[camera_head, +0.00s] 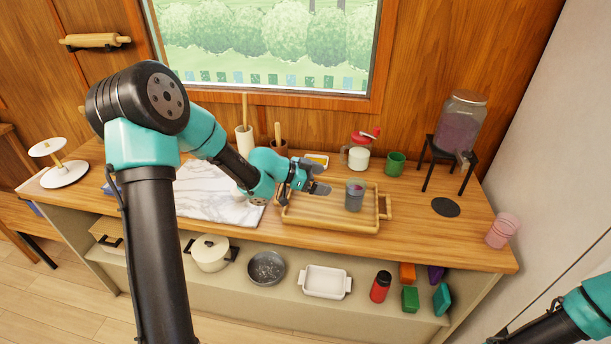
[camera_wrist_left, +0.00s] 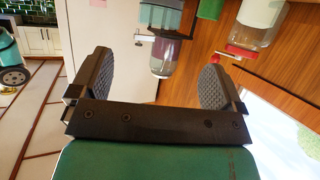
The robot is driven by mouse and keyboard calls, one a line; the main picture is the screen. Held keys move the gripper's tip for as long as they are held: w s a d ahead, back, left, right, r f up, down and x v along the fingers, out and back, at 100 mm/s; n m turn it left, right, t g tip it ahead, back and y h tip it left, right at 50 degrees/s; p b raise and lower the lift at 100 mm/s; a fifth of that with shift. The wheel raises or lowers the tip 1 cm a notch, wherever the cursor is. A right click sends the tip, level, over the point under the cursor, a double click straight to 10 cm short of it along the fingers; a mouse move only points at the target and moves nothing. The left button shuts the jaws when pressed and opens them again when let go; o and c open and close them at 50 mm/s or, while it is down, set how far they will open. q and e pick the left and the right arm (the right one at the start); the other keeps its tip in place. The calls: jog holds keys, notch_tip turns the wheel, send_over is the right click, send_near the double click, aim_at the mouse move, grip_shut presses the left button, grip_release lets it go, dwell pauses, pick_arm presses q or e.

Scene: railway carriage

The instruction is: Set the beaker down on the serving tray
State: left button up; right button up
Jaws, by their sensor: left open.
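A grey, see-through beaker (camera_head: 355,194) stands upright on the wooden serving tray (camera_head: 346,225), toward its right side. My left gripper (camera_head: 319,177) is over the tray's left part, to the left of the beaker and apart from it. Its jaws are open and empty, pointing toward the beaker. In the left wrist view, which is upside down, the open fingers (camera_wrist_left: 157,75) frame a gap, and the bluish beaker (camera_wrist_left: 166,18) shows beyond them at the top. Only part of my right arm shows at the lower right; its gripper is out of view.
Behind the tray stand a red-lidded jar (camera_head: 358,154) and a green mug (camera_head: 395,163). A marble board (camera_head: 215,195) lies left of the tray.

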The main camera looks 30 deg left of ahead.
pick_arm(q)
jog(key=v, duration=0.5)
dwell(0.3)
grip_shut()
dwell(0.8)
dwell(0.5)
jog(key=shift+w+d+f, duration=0.1)
